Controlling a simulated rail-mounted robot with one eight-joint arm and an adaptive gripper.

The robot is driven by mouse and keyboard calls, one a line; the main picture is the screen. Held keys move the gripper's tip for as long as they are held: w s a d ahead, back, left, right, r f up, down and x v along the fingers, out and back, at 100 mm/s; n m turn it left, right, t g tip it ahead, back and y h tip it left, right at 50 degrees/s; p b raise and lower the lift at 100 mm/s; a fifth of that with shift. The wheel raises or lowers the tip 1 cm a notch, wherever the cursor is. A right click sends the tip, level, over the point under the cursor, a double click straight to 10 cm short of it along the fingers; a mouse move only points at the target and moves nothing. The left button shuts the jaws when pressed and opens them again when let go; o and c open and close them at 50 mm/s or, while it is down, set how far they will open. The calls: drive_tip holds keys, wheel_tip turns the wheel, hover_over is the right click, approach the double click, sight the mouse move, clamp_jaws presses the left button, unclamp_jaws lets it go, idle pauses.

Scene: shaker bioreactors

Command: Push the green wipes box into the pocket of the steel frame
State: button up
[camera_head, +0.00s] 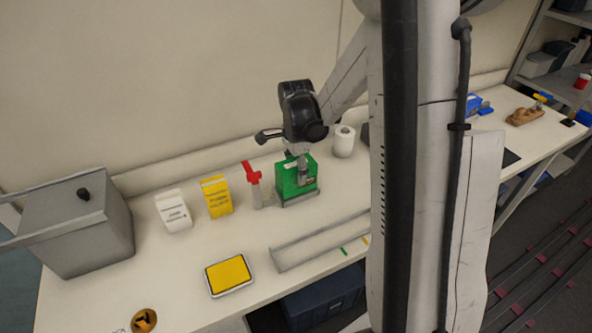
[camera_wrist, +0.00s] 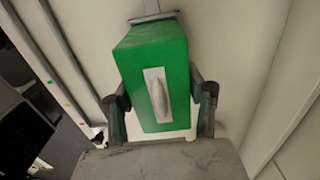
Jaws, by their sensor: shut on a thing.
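The green wipes box (camera_head: 297,177) stands on the bench near the wall, under my gripper (camera_head: 303,170). In the wrist view the green box (camera_wrist: 150,50) sits between the two dark fingers of my gripper (camera_wrist: 161,97), with a pale label and oval patch on its near face. My gripper is shut on it. A grey metal edge (camera_head: 301,199) runs along the box's foot, seemingly part of the steel frame. In the wrist view a grey metal piece (camera_wrist: 152,16) lies at the box's far end. I cannot tell how far the box is inside the pocket.
A red-topped fixture (camera_head: 252,174) stands just left of the box, with yellow (camera_head: 217,197) and white (camera_head: 173,211) packs farther left. A white roll (camera_head: 344,141) stands behind right. A long grey channel (camera_head: 318,242) and yellow-topped tray (camera_head: 228,275) lie in front.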

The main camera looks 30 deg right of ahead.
drive_tip(key=shift+f+b, duration=1.15)
drive_tip(key=shift+b, duration=0.2)
idle(1.7)
drive_tip(key=o, duration=1.3)
drive_tip(key=shift+c, duration=0.2)
wheel_tip(320, 180, up, 12)
drive_tip(key=shift+r, duration=0.1)
drive_tip(key=shift+a, duration=0.1)
drive_tip(key=s+a+r+n+t+b, duration=0.1)
drive_tip(key=s+a+n+t+b, duration=0.2)
drive_tip(key=s+a+n+t, duration=0.4)
drive_tip(key=s+a+n, duration=0.8)
drive_tip(key=s+n, duration=0.3)
drive_tip(key=n, duration=0.1)
drive_tip(key=shift+s+a+b, duration=0.15)
drive_tip(key=shift+a+b, duration=0.15)
drive_tip(key=shift+b, duration=0.1)
